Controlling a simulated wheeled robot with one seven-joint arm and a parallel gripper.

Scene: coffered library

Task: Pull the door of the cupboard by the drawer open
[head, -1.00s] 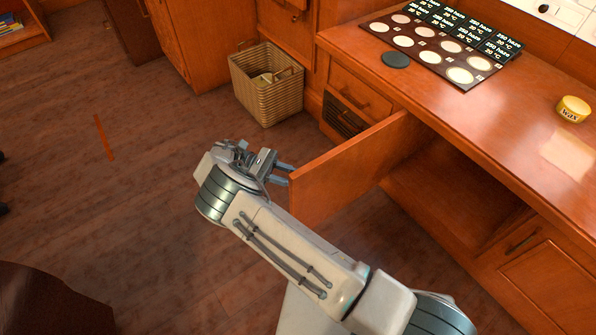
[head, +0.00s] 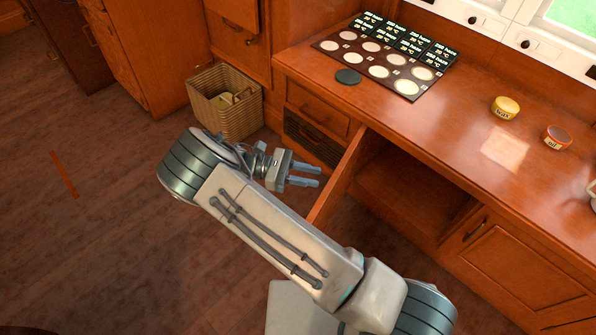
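The wooden cupboard door (head: 342,178) by the drawer stands swung out from the counter front, seen steeply from the side. Its lower outer part is hidden behind my arm. The cupboard's inside (head: 415,190) shows as an empty, dark opening to the right of the door. The drawer (head: 318,108) to the left of the door is closed. My gripper (head: 320,177) is just left of the door, its two fingers apart and pointing right towards the door. Nothing shows between them. I cannot tell whether the fingertips touch the door.
A wicker basket (head: 224,103) stands on the floor left of the drawers. The counter (head: 440,130) holds a sample board (head: 385,62), a dark disc (head: 348,76), a yellow tin (head: 506,107) and a red tin (head: 556,138). Another closed cupboard door (head: 505,262) is at right.

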